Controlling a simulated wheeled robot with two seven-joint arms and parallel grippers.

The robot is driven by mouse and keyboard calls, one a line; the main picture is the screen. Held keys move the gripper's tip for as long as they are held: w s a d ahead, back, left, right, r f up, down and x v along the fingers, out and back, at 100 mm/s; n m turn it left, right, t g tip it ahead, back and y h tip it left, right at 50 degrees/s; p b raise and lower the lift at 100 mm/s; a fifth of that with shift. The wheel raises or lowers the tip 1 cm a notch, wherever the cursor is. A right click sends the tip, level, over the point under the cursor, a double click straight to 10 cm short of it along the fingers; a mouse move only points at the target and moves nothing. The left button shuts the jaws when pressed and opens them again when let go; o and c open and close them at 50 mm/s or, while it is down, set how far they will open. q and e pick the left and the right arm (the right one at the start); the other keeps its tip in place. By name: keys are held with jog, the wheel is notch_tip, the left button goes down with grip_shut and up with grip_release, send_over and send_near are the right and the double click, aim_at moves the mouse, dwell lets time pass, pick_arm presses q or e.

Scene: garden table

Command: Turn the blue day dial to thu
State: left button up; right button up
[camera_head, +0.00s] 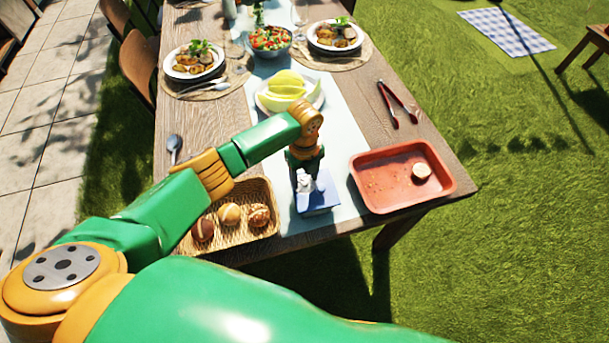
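The blue day dial (318,198) is a small blue box near the front edge of the table, on the pale runner. My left gripper (304,183) points down right over it, at its top. Pale parts show where the gripper meets the box; I cannot tell fingers from knob there. Whether the fingers touch or are closed on the knob is too small to tell. The day lettering and the pointer cannot be read. My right gripper is not in view.
A wicker basket (238,235) with bread rolls stands left of the dial. A red tray (440,186) with a small round item stands to the right. Behind are a plate of yellow fruit (287,86), red-handled tongs (391,104), a salad bowl and set plates.

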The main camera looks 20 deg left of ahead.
aim_at(304, 181)
pick_arm(q)
jog(key=shift+r, duration=0.1)
notch_tip(304, 181, up, 7)
dwell(0.3)
jog(key=shift+s, duration=0.1)
